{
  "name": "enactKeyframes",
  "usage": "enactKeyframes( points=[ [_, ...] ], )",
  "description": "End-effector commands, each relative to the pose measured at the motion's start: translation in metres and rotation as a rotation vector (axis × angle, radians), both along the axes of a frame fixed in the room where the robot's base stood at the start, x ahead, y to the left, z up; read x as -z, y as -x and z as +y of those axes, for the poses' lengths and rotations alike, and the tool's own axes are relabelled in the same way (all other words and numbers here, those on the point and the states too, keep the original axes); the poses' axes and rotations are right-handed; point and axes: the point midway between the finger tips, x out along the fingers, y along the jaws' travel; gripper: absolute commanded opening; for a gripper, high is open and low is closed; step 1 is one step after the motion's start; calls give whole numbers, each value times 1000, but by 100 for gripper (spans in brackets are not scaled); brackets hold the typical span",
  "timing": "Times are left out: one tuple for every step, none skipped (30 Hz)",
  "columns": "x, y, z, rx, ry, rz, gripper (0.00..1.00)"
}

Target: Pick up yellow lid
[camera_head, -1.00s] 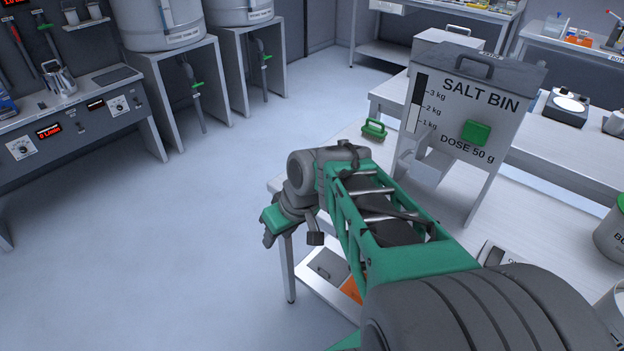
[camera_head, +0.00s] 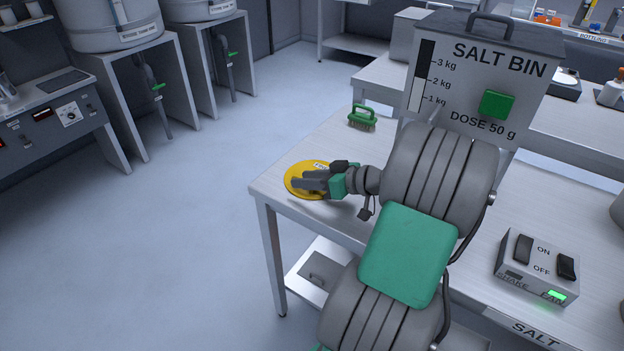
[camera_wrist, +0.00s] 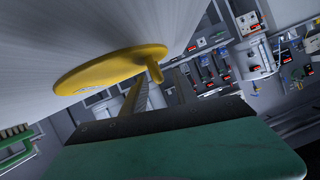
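The yellow lid (camera_head: 303,169) lies flat near the left corner of the white table. It is a round disc with a white label, partly covered by my gripper (camera_head: 306,184). In the wrist view the lid (camera_wrist: 95,73) fills the upper left, with its short yellow knob (camera_wrist: 155,74) standing off its face. My gripper's two dark fingers (camera_wrist: 162,82) are apart, with the knob near and between their tips. I see no firm contact; whether they touch the knob is unclear.
A green brush (camera_head: 361,118) stands behind the lid. The grey salt bin (camera_head: 485,85) rises at the right, behind my arm. A switch box (camera_head: 538,268) sits at the front right. The table's left edge (camera_head: 254,190) is close to the lid; open floor lies beyond.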

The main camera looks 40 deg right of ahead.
Motion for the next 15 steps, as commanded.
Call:
enactKeyframes(
  points=[
    [2, -5, 3, -2, 0, 0, 35],
    [3, -7, 4, -2, 0, 0, 35],
    [3, -8, 4, -1, 1, 1, 35],
    [4, -8, 4, -1, 1, 1, 35],
    [4, -8, 4, 0, 2, 1, 35],
    [3, -8, 4, 0, 2, 1, 35],
    [3, -8, 4, 0, 2, 1, 35],
    [3, -8, 4, 0, 2, 1, 35],
    [3, -8, 4, 0, 2, 1, 32],
    [3, -8, 4, 0, 2, 1, 30],
    [3, -8, 4, 0, 2, 1, 28],
    [3, -8, 4, 0, 2, 1, 24],
    [3, -8, 4, 0, 2, 1, 22],
    [3, -8, 4, 0, 2, 1, 19],
    [3, -8, 4, 0, 2, 1, 16]
  ],
)
